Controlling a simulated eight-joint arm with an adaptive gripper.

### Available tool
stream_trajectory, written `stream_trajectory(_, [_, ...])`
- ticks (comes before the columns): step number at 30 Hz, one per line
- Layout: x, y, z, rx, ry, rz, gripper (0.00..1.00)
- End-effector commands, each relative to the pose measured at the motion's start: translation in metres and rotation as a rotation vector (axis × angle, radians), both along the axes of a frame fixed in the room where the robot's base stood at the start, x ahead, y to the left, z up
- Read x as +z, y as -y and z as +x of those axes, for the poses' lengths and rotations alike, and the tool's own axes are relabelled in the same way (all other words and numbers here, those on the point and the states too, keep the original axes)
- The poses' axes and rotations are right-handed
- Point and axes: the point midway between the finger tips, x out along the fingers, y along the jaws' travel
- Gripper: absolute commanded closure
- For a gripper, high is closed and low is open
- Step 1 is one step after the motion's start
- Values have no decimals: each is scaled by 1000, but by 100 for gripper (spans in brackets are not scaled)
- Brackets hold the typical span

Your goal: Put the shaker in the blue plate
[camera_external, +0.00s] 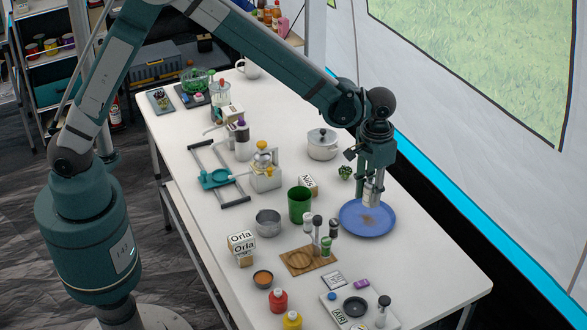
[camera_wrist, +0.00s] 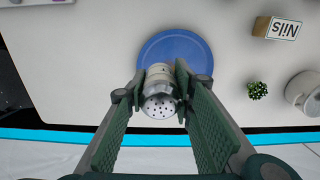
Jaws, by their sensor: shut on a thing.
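The blue plate (camera_external: 352,224) lies flat on the white table near its right edge, and it also shows in the wrist view (camera_wrist: 172,44). My gripper (camera_external: 371,196) is over the plate, pointing down. In the wrist view my gripper (camera_wrist: 164,98) is shut on the shaker (camera_wrist: 159,103), whose pale top has several small holes. The shaker (camera_external: 370,193) is between the fingers in the external view, over the plate. I cannot tell whether its lower end touches the plate.
A green plant (camera_external: 345,172), a lidded pot (camera_external: 323,144) and a Nils box (camera_external: 308,185) stand near the plate. A green cup (camera_external: 300,204) and a wooden board with several shakers (camera_external: 307,260) are to its left.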

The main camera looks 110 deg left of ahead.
Motion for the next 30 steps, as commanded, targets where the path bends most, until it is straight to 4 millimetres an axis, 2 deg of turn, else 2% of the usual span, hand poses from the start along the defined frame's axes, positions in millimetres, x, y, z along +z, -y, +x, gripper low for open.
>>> stream_trajectory(13, [-6,0,0,0,0,0,88])
stream_trajectory(24, [-52,0,0,0,0,0,88])
stream_trajectory(30, [-63,0,0,0,0,0,88])
